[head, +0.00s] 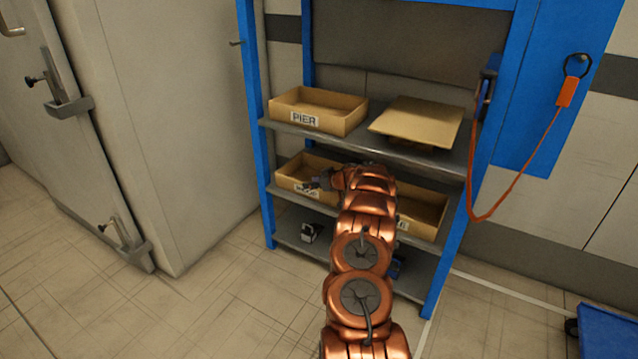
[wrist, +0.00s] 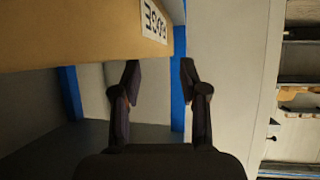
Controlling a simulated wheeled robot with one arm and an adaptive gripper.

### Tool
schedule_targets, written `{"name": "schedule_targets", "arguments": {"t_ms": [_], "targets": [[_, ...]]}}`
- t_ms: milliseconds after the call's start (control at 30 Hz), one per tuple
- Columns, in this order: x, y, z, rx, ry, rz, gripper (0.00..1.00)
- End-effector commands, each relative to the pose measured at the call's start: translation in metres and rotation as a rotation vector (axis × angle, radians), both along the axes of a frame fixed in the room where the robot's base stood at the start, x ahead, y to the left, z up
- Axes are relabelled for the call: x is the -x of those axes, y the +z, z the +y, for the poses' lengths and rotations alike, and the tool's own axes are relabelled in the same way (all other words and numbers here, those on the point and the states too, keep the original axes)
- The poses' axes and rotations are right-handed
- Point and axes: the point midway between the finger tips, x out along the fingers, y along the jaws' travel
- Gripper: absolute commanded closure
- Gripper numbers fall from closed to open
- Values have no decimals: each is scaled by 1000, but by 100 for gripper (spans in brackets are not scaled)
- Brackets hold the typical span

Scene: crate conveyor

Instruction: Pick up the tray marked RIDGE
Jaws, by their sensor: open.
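A tan open tray (head: 296,167) sits at the left of the middle shelf in the head view, its label partly covered by my gripper (head: 318,184). In the wrist view a tan tray wall (wrist: 75,35) fills the upper left, with a white label (wrist: 153,20) that appears to read RIDGE, partly cut off by the frame edge. My gripper (wrist: 159,72) is open, with nothing between its fingers. Its fingertips are just below the label in the picture; I cannot tell whether they touch the tray.
A tray marked PIER (head: 318,112) and a flat tan board or upturned tray (head: 417,121) are on the upper shelf. Another tray (head: 424,210) is partly hidden behind my arm. A blue upright (head: 253,110) bounds the rack's left. A small dark-and-white object (head: 310,232) lies below.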

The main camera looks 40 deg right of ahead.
Motion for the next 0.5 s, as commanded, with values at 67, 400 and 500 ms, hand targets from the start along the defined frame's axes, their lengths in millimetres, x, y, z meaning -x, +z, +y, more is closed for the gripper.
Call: {"name": "schedule_targets", "arguments": {"t_ms": [67,400,500], "targets": [[-7,-8,1,0,2,1,57],[-31,-20,0,2,1,1,57],[-35,-21,0,2,1,0,57]]}}
